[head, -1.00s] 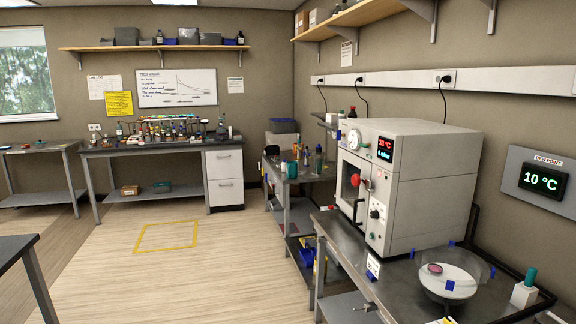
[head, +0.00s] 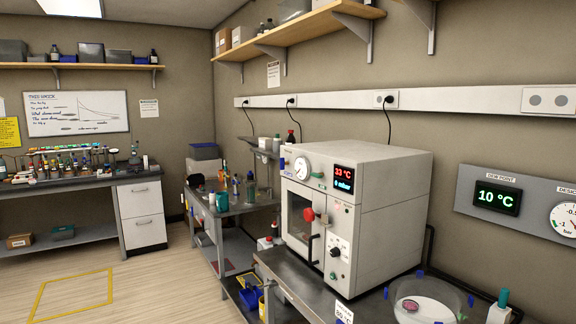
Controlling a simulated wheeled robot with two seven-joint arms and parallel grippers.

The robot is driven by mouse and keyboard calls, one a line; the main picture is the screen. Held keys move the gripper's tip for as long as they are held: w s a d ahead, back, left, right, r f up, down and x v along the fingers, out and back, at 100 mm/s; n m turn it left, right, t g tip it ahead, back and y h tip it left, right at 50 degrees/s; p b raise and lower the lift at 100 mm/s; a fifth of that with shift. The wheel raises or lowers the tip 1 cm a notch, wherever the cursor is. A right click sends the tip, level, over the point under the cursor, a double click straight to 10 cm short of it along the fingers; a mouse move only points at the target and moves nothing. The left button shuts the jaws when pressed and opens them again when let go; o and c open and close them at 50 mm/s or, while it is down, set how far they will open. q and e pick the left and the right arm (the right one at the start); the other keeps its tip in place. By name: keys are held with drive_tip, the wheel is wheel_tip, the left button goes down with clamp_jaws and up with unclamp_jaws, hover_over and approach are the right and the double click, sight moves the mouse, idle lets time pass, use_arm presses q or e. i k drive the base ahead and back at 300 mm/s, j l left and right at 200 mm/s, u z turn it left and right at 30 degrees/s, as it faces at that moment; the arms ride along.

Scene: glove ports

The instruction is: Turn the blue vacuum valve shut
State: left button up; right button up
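The white vacuum oven (head: 385,205) stands on a dark bench to the right of centre. A small blue part (head: 283,164) shows at the upper left of its front, beside the round gauge (head: 302,168); it looks like the blue valve, but it is too small to tell how its handle is turned. A small green part (head: 320,175) is on the other side of the gauge. The red knob (head: 309,214) is on the door side below. Neither of my grippers is in view.
A glass bowl (head: 425,300) with blue clips stands on the bench right of the oven, near a white bottle with a teal cap (head: 500,308). A side bench (head: 240,205) with bottles is behind on the left. The floor at left is clear, with a yellow taped square (head: 72,297).

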sight(282, 163)
drive_tip(key=i+j+z, duration=0.2)
drive_tip(key=z, duration=0.25)
drive_tip(key=i+j+z, duration=0.2)
drive_tip(key=z, duration=0.2)
drive_tip(key=i+j+z, duration=0.1)
drive_tip(key=j, duration=0.25)
drive_tip(key=i+j, duration=0.2)
drive_tip(key=j, duration=0.15)
drive_tip(key=i+j+z, duration=0.15)
drive_tip(key=j, duration=0.25)
drive_tip(key=i+j, duration=0.15)
drive_tip(key=j, duration=0.2)
drive_tip(key=i+j+z, duration=0.15)
drive_tip(key=j, duration=0.25)
drive_tip(key=j+z, duration=0.1)
drive_tip(key=j, duration=0.25)
drive_tip(key=i, duration=0.05)
